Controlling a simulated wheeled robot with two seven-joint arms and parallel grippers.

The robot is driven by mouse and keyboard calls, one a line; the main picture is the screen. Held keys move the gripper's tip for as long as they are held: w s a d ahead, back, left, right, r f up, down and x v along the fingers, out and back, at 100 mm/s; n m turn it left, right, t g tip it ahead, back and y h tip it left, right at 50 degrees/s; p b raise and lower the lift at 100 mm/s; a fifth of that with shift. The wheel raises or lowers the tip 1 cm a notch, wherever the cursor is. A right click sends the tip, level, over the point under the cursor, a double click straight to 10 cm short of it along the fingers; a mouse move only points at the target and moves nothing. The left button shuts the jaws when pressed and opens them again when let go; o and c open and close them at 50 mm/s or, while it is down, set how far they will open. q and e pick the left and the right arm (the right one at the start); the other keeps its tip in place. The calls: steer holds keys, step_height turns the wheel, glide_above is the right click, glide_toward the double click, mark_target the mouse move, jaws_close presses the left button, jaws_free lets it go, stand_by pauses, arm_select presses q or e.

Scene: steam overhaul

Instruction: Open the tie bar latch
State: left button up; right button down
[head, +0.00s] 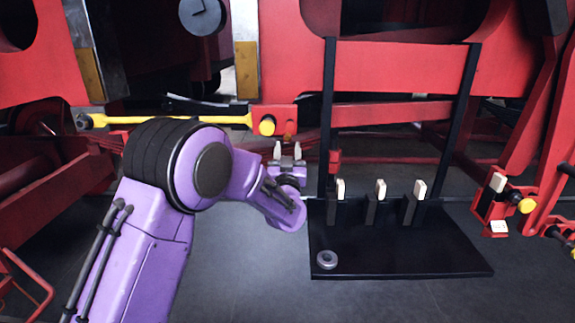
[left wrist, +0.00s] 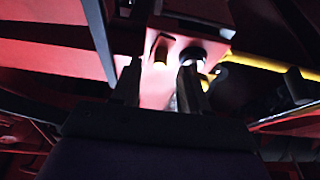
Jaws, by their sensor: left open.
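The yellow tie bar (head: 180,120) runs level across the red frame at the left. My left gripper (head: 287,150) is open just below the plate, fingertips pointing up. In the left wrist view the peg (left wrist: 160,50) shows between the open fingers (left wrist: 158,85), beyond their tips, apparently not gripped. A dark round end (left wrist: 192,56) is close to the right finger. My right gripper is not seen.
A black stand (head: 400,250) with several pale-tipped holders and a grey ring (head: 327,260) is right of my arm. Its black uprights (head: 328,120) rise near the gripper. Another yellow knob (head: 526,205) is at the far right. Grey floor (head: 240,270) is open in front.

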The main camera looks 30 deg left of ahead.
arm_select(q)
steer(key=b+v, duration=0.1)
steer(key=v, duration=0.6)
steer(key=shift+b, duration=0.35)
